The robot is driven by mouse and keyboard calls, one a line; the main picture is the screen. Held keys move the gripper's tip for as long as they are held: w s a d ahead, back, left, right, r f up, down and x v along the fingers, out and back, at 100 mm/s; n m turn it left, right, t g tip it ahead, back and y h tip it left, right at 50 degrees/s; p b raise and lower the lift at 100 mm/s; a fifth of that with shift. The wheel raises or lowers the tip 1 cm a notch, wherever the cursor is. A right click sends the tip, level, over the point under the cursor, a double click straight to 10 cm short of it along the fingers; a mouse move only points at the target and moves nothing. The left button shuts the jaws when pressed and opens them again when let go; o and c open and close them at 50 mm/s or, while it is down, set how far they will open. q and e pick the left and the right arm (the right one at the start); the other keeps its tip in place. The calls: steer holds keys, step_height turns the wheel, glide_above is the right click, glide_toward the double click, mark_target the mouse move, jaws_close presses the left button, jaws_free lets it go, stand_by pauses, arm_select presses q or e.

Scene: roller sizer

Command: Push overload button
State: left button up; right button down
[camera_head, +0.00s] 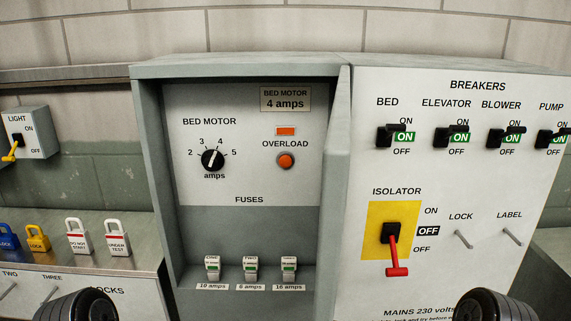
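The overload button (286,161) is a round orange-red button on the white panel inside the recessed cabinet, under the word OVERLOAD. An orange rectangular indicator (286,131) sits just above that word. Two dark round parts of my arms show at the bottom edge, one at lower left and one at lower right. Both are well below and apart from the button. My gripper fingers are not visible in this view.
The cabinet's frame (149,180) surrounds the recess. Left of the button is the bed motor dial (212,160); several fuses stand below. To the right are breakers and the red isolator handle (393,255), pointing down. Padlocks stand on the left ledge (135,250).

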arm_select(q)
jaws_close()
stand_by(0.3)
stand_by(1.1)
